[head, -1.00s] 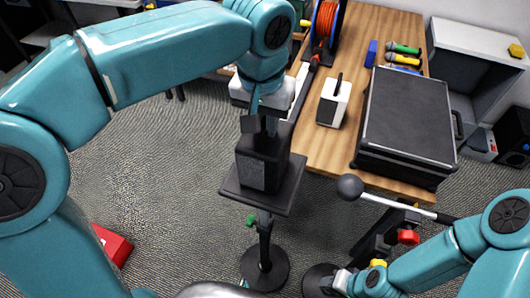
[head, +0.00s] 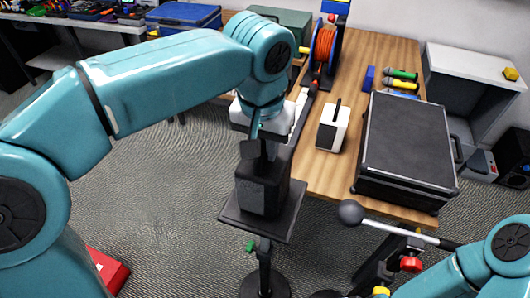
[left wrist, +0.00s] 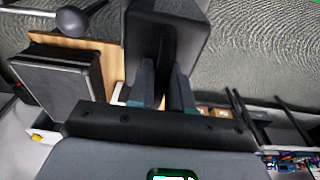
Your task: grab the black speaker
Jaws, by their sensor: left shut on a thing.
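The black speaker (head: 262,190) is a boxy dark block at the top plate of a black stand (head: 236,217), left of the wooden table. My left gripper (head: 256,148) reaches it from above and is shut on its top part. In the left wrist view the speaker (left wrist: 165,28) fills the top middle, with the two fingers (left wrist: 166,88) close at its near side. I cannot tell whether its base touches the plate. My right arm enters at the lower right of the head view; its gripper is out of frame.
The wooden table (head: 330,178) holds a black case (head: 410,140), a small white box with a black handle (head: 332,128) and an orange cable reel (head: 325,45). A ball-ended lever (head: 350,212) juts out in front. A red box (head: 108,270) lies on the carpet. Another dark speaker-like box (head: 514,157) stands far right.

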